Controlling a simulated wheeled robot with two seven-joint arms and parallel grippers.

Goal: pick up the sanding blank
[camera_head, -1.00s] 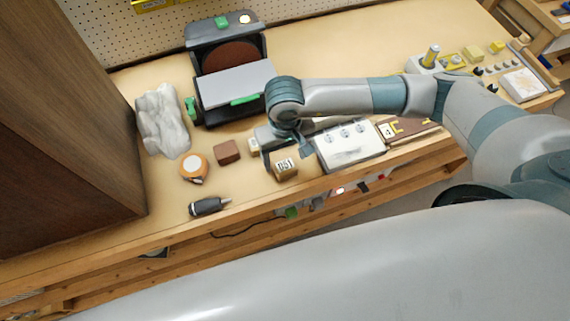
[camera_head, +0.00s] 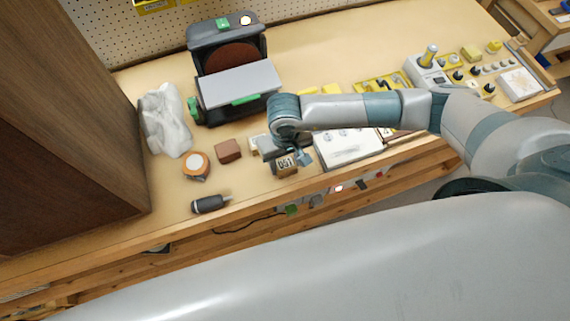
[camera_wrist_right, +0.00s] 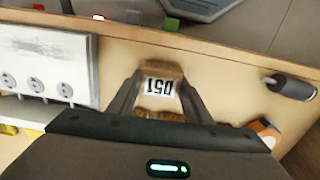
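The sanding blank, a small wooden block with a white label reading 051 (camera_head: 287,170), is near the front edge of the bench. In the right wrist view the block (camera_wrist_right: 160,88) sits between the two fingers, its label facing the camera. My right gripper (camera_head: 288,160) points down at the block, and its fingers touch or nearly touch both sides. In the right wrist view the right gripper (camera_wrist_right: 160,82) shows no clear gap beside the block. I cannot tell whether the block is lifted off the bench. My left gripper is not in view.
A brown block (camera_head: 228,151), an orange tape roll (camera_head: 195,166) and a dark-handled tool (camera_head: 210,203) lie to the left. A white panel with knobs (camera_head: 345,150) lies close on the right. A sander (camera_head: 232,75) and a crumpled grey-white bag (camera_head: 167,122) stand behind.

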